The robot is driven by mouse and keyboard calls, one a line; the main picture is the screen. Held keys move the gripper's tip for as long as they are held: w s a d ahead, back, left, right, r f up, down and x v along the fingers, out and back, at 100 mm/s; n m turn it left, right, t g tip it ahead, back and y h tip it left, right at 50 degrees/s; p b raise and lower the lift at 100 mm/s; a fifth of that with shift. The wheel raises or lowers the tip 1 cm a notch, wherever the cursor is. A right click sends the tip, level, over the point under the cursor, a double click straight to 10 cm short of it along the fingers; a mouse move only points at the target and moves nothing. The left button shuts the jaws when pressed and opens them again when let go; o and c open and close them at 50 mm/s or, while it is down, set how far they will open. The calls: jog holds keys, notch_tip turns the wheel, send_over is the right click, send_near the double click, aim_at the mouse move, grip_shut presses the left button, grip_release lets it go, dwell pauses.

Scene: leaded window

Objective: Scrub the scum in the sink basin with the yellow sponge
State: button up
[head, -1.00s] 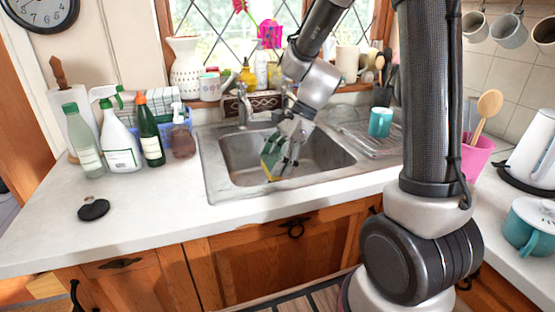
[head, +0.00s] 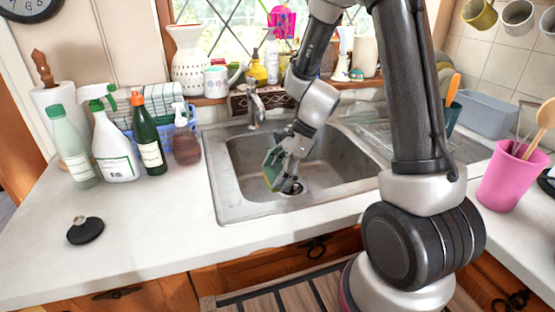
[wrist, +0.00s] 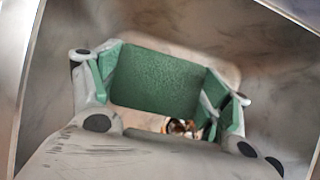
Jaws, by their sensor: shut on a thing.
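The sponge (head: 271,166) shows a green face with a little yellow at its edge in the head view. In the wrist view its green face (wrist: 157,80) sits between the fingers. My gripper (head: 284,176) is shut on it, low inside the metal sink basin (head: 345,158). The drain (head: 293,190) is just beside the fingertips and partly hidden by them. Brownish smudges show on the basin's grey surface in the wrist view (wrist: 72,50). I cannot tell whether the sponge touches the basin floor.
The faucet (head: 254,104) stands behind the basin. Bottles, including a dark green one (head: 147,138), stand on the left counter. A black stopper (head: 85,230) lies in front of them. A pink utensil pot (head: 504,178) is at the right.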

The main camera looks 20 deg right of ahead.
jog(key=shift+s+d+f, duration=0.1)
jog(key=shift+f, duration=5.8)
jog(key=shift+f, duration=0.6)
